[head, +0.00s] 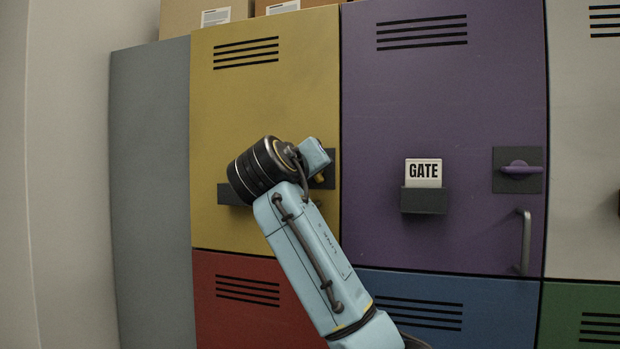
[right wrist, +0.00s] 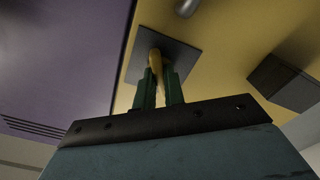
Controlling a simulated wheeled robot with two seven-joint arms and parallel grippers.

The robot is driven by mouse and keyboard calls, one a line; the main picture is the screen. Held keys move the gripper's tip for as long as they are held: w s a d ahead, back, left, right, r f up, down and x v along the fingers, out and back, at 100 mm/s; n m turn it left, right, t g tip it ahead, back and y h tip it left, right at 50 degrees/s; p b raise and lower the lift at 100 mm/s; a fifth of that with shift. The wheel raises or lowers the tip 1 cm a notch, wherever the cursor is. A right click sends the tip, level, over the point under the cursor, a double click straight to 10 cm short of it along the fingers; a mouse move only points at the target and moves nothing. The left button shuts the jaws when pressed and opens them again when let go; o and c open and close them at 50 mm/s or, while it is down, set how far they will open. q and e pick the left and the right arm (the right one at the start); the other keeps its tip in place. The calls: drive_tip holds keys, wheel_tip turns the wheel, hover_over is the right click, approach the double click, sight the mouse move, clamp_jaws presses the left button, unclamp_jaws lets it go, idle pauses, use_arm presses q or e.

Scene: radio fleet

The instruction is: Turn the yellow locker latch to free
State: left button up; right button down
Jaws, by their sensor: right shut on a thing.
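The yellow locker (head: 265,95) stands at the left in the head view, its door shut. Its yellow latch (right wrist: 155,62) sits on a dark square plate (right wrist: 178,52) in the right wrist view. Only a bit of the latch (head: 320,179) and plate (head: 328,166) shows past my right arm in the head view. My right gripper (right wrist: 160,78) has its dark green fingers on both sides of the latch and is shut on it. Its fingertips are hidden in the head view. The exact angle of the latch is hard to tell. My left gripper is not in view.
A purple locker (head: 445,120) with a GATE card (head: 423,172), purple latch (head: 521,170) and grey handle (head: 525,240) adjoins at right. A dark holder (right wrist: 288,82) juts from the yellow door. Red (head: 245,305) and blue (head: 440,300) lockers are below. Boxes (head: 205,14) sit on top.

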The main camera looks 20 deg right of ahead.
drive_tip(key=shift+m+b, duration=0.45)
drive_tip(key=shift+m, duration=2.85)
drive_tip(key=c, duration=1.5)
unclamp_jaws()
drive_tip(key=shift+b+v, duration=1.9)
drive_tip(key=shift+v, duration=4.8)
